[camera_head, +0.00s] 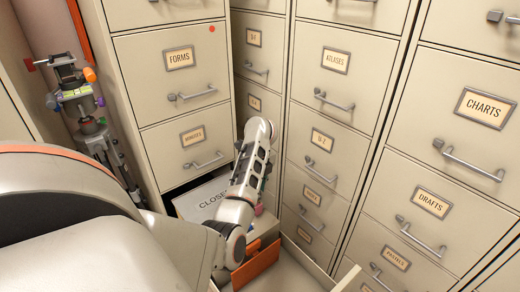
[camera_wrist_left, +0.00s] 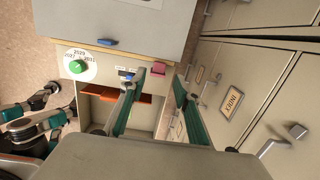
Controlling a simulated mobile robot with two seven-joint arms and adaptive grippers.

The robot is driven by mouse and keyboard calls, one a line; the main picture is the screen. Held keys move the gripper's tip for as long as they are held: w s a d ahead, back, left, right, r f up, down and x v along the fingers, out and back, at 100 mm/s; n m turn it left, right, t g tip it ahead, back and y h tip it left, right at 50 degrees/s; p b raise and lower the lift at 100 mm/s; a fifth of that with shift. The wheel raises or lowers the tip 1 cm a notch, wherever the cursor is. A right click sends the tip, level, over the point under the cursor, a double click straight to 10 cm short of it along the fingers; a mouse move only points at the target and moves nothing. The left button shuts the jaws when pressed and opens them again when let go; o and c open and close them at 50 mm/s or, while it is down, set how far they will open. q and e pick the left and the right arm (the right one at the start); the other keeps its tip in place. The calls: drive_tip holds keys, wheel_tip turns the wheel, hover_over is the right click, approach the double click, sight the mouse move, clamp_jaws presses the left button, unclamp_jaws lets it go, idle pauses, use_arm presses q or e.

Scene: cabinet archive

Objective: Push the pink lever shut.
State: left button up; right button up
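In the left wrist view, a small pink block (camera_wrist_left: 158,70), apparently the pink lever, sits at the edge of a pale box-like unit (camera_wrist_left: 65,25). My left gripper (camera_wrist_left: 158,78) has two teal fingers spread apart on either side of it in the picture; I cannot tell whether either touches it.
The unit has a green knob (camera_wrist_left: 78,66) on a white dial, a blue handle (camera_wrist_left: 107,42) and an orange-edged opening (camera_wrist_left: 98,93). Filing cabinets (camera_head: 340,100) stand close behind and right. A stand with coloured parts (camera_head: 85,100) is at the left.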

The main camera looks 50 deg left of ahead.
use_arm(q)
drive_tip(key=f+b, duration=0.1)
drive_tip(key=f, duration=0.1)
drive_tip(key=f+b, duration=0.2)
drive_tip(key=f, duration=0.1)
drive_tip(key=f+b, duration=0.1)
drive_tip(key=f, duration=0.1)
drive_tip(key=shift+s+a+f, duration=0.15)
drive_tip(key=shift+a+f, duration=0.2)
drive_tip(key=shift+a, duration=0.05)
drive_tip(key=shift+w+r, duration=0.2)
drive_tip(key=shift+r, duration=0.3)
drive_tip(key=shift+f, duration=0.25)
use_arm(e)
drive_tip(key=shift+w+a+y, duration=0.15)
drive_tip(key=shift+w+a, duration=0.1)
drive_tip(key=shift+a, duration=0.3)
drive_tip(key=shift+w+a+y, duration=0.15)
drive_tip(key=shift+w+a, duration=0.1)
drive_tip(key=shift+a, duration=0.25)
use_arm(q)
drive_tip(key=c, duration=0.7)
use_arm(e)
drive_tip(key=shift+d, duration=0.1)
use_arm(q)
drive_tip(key=shift+c, duration=0.2)
